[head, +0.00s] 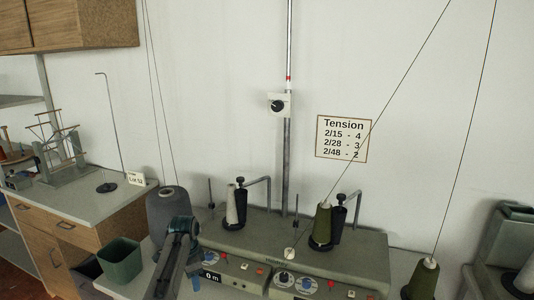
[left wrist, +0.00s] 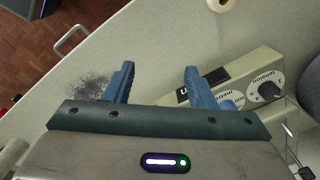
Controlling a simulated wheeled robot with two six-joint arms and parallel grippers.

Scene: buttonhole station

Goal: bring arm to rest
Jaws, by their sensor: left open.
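My left gripper (left wrist: 159,80) shows in the left wrist view with its two blue fingers apart and nothing between them. In the head view my left arm rises from the bottom edge, bends at a teal joint, and the gripper (head: 193,266) hangs down in front of the winding machine (head: 345,258). The wrist view shows the machine's dial panel (left wrist: 235,90) behind and right of the fingers. I cannot tell the exact gap between fingers and panel. My right gripper is in neither view.
A large grey yarn cone (head: 165,207) stands just behind my left arm. A dark green bin (head: 120,262) is to its left. A white cone (head: 231,205) and green cones (head: 322,226) (head: 424,279) stand at the machine, with threads running up. A tension sign (head: 342,138) hangs behind.

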